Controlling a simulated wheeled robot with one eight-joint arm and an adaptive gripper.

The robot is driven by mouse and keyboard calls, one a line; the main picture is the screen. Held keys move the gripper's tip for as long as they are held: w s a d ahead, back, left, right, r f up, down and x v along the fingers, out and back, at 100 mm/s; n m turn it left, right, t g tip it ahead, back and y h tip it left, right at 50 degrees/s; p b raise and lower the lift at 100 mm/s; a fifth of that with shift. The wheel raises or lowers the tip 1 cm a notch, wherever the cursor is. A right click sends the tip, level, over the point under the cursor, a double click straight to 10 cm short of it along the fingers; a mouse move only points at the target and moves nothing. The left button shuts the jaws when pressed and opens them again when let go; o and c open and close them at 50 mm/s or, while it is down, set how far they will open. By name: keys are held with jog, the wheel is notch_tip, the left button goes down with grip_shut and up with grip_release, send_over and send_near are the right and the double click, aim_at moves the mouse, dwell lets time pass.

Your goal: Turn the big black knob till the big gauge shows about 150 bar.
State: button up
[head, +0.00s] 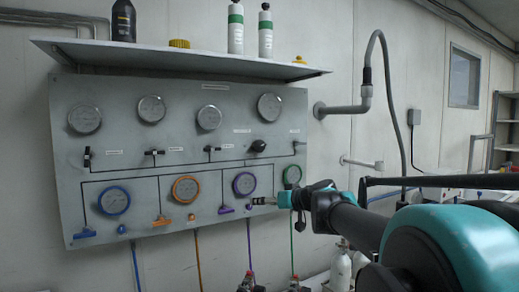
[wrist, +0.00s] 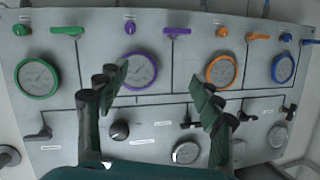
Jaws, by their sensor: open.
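The big black knob (head: 258,146) sits on the grey panel, right of centre, below a large white-faced gauge (head: 269,107). This gauge's needle is too small to read. My gripper (head: 262,200) is in front of the lower panel, below the knob and between the purple-rimmed and green-rimmed gauges. The wrist view shows the panel upside down. There the knob (wrist: 119,130) lies beyond the left finger, on its right side, apart from it. My gripper (wrist: 163,85) is open with nothing between its fingers.
Purple (head: 244,184), green (head: 292,175), orange (head: 185,189) and blue (head: 114,201) rimmed gauges line the lower panel, with coloured handles nearby. Small black valves (head: 154,152) sit along the middle. A shelf (head: 180,59) with bottles overhangs the panel. A grey pipe (head: 345,110) stands at the right.

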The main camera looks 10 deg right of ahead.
aim_at(260, 147)
jog(key=w+d+r+m+t+h, duration=0.1)
jog(key=w+d+r+t, duration=0.15)
jog(key=r, duration=0.55)
jog(key=w+d+r+t, duration=0.2)
jog(key=d+r, duration=0.2)
jog(key=r, duration=0.4)
jog(key=x, duration=1.7)
jog(key=c, duration=1.2)
jog(key=shift+o, duration=0.2)
